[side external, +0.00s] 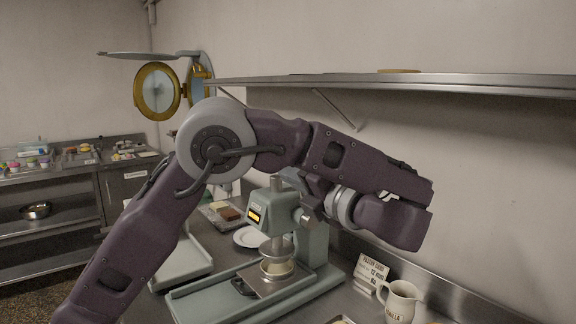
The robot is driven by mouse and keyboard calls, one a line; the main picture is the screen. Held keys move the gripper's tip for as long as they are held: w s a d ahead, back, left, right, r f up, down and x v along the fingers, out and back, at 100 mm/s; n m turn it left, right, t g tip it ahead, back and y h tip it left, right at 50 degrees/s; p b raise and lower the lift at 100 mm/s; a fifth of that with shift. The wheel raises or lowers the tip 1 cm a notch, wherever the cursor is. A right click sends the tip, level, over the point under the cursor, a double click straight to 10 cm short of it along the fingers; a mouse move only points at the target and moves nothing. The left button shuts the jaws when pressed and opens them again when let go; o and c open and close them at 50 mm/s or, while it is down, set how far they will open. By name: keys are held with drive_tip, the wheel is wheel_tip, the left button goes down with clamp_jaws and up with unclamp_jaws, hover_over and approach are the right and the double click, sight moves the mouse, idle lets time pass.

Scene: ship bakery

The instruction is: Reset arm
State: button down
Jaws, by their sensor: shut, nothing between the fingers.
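My gripper (312,193) is at the left end of my wrist, in the middle of the side external view, beside the upper part of a grey-green press (315,250). It is small, partly hidden and shut, with nothing held. I cannot tell whether it touches the press. My purple arm rises from the lower left, bends at the elbow and reaches right across the counter.
The press has a lit yellow display and a pale round piece (277,268) under its ram. A tray (180,265), a white plate (250,237), a label card (371,272) and a cream jug (401,302) stand around it. A steel shelf (480,83) runs along the wall above.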

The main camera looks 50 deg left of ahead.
drive_tip(key=d, duration=0.6)
drive_tip(key=shift+s, duration=0.15)
drive_tip(key=s+a+f+n+h, duration=0.3)
drive_tip(key=s+a+n+h, duration=0.1)
drive_tip(key=s+n+h, duration=0.15)
drive_tip(key=s+a+f+n+h, duration=0.4)
drive_tip(key=s+a+n+h, duration=0.1)
drive_tip(key=s+n, duration=0.2)
drive_tip(key=s+d+f+n+t+h, duration=0.4)
drive_tip(key=s+d+n+h, duration=0.3)
drive_tip(key=n, duration=1)
drive_tip(key=s+d+t, duration=0.1)
drive_tip(key=s+d, duration=0.1)
drive_tip(key=d, duration=0.1)
drive_tip(key=shift+s+f+n+h, duration=0.15)
drive_tip(key=shift+s+n+h, duration=0.2)
